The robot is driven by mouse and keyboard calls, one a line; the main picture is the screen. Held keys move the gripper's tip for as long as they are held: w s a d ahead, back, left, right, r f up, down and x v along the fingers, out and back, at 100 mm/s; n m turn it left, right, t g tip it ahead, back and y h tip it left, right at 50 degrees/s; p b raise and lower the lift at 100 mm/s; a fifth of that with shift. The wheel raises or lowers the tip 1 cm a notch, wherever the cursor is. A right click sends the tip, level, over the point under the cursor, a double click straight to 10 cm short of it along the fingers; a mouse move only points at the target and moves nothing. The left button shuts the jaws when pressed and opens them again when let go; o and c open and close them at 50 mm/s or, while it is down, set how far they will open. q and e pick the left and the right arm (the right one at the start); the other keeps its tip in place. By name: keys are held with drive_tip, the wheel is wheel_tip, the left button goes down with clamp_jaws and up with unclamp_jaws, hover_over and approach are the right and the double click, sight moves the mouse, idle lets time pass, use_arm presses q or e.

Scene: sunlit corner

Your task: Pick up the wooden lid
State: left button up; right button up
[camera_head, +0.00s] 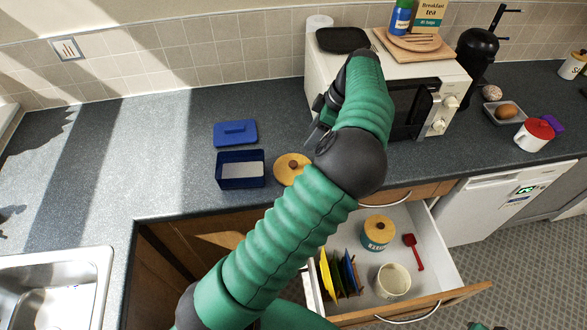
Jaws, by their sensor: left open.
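A round wooden lid (288,171) with a small knob lies on the counter, right of the blue box; its right side is partly hidden by my left arm. My left gripper (316,128) is above and behind the lid, near the microwave front. It is open and apart from the lid, and my arm hides much of it. A blue canister (377,236) in the open drawer also carries a wooden-looking lid with a dark knob.
An open blue box (240,183) and its blue lid (235,133) sit left of the wooden lid. A white microwave (448,92) stands behind on the right. The open drawer (446,262) holds plates, a white cup and a red scoop. The left counter is clear.

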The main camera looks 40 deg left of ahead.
sight(294, 163)
use_arm(q)
drive_tip(key=p+x, duration=0.1)
drive_tip(key=x, duration=0.6)
drive_tip(key=p+x, duration=0.1)
drive_tip(key=x, duration=0.6)
drive_tip(key=shift+w+d+f, duration=0.1)
drive_tip(key=shift+d+f, duration=0.1)
drive_tip(key=shift+f, duration=0.3)
drive_tip(key=shift+r, duration=0.1)
clamp_jaws()
